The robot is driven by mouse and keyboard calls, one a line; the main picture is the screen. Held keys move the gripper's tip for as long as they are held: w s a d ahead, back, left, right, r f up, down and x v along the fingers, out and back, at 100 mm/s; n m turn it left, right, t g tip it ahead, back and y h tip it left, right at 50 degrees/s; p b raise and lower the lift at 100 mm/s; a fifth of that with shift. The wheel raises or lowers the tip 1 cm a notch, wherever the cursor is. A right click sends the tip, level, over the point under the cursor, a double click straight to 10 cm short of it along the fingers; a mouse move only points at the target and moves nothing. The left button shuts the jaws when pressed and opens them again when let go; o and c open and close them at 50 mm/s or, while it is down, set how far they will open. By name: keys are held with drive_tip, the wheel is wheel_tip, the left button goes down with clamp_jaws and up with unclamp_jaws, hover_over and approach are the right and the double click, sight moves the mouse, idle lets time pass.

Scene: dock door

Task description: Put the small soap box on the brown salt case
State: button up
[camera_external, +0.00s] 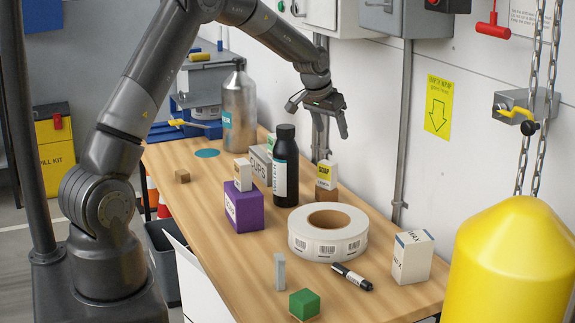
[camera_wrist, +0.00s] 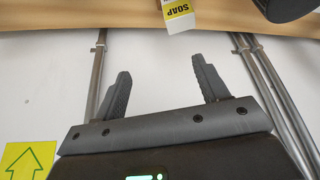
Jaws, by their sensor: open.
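The small soap box (camera_external: 326,174), white with a yellow "SOAP" band, appears to stand on a brown box with a white label (camera_external: 327,196) near the wall. That lower box may be the brown salt case; I cannot read its lettering. My gripper (camera_external: 318,117) is open and empty, above the soap box and apart from it. In the wrist view my gripper (camera_wrist: 161,68) has both fingers spread against the wall. The soap box (camera_wrist: 178,14) shows upside down at the top edge there, cut off by the frame.
A tall black bottle (camera_external: 286,168) stands just left of the soap box. A white label roll (camera_external: 297,243) lies in front. A purple box (camera_external: 244,207) bears a small white-and-brown box (camera_external: 243,176). The wall with conduit (camera_external: 402,130) is close behind my gripper.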

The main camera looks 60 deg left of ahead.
drive_tip(key=s+d+r+m, duration=0.2)
drive_tip(key=s+d+r, duration=1.4)
drive_tip(key=d, duration=0.2)
drive_tip(key=s+d+m, duration=0.1)
drive_tip(key=s+d, duration=0.4)
drive_tip(key=s, duration=0.7)
drive_tip(key=s+d+m+t+h, duration=0.1)
drive_tip(key=s+d, duration=0.3)
drive_tip(key=s, duration=0.7)
drive_tip(key=shift+s+d+f+h, duration=0.3)
drive_tip(key=shift+s+d+f, duration=0.05)
drive_tip(key=shift+d, duration=0.05)
